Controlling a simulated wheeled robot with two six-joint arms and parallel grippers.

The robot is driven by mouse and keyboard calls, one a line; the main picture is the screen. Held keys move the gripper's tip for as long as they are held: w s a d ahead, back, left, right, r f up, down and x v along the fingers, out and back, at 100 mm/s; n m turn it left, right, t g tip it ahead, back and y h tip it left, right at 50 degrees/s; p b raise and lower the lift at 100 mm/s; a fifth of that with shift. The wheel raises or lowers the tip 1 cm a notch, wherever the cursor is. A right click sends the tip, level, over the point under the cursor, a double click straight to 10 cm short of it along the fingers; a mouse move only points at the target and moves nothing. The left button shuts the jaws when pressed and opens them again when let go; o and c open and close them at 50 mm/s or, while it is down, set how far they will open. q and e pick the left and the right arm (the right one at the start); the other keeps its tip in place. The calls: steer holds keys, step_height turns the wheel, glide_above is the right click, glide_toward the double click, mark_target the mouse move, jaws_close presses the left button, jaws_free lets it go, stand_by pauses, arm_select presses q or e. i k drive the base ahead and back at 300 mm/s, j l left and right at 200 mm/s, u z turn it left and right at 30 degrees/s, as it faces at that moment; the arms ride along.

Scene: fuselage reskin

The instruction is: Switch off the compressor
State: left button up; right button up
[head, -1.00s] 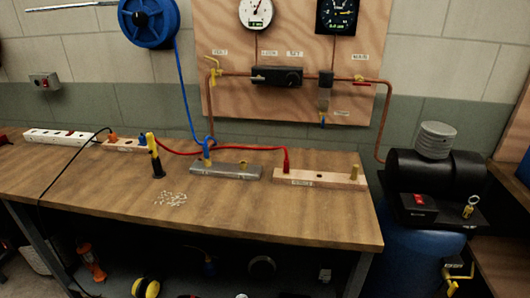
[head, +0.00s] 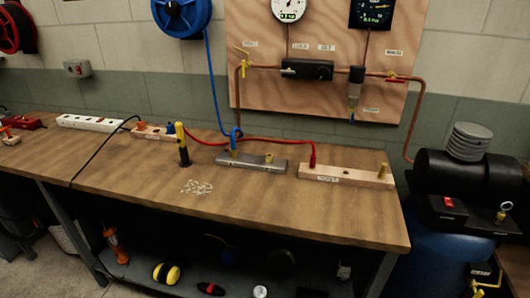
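The compressor (head: 462,172) stands at the right, beyond the bench's right end. It has a black motor housing, a grey ribbed cylinder on top and a blue tank (head: 435,252) below. A red switch (head: 448,203) sits on a small black box at its front left; the rocker's position is too small to tell. A copper pipe runs from the wall board down to the compressor. Neither of my grippers shows in the head view.
The wooden bench (head: 300,212) fills the middle, with a grey metal block (head: 252,163), a wooden block (head: 345,176), a black-and-yellow tool (head: 182,146) and scattered small pieces (head: 197,187). A wall board (head: 320,60) carries gauges and valves. A lower shelf holds several items.

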mark_target(447, 200)
steer(key=z, duration=1.35)
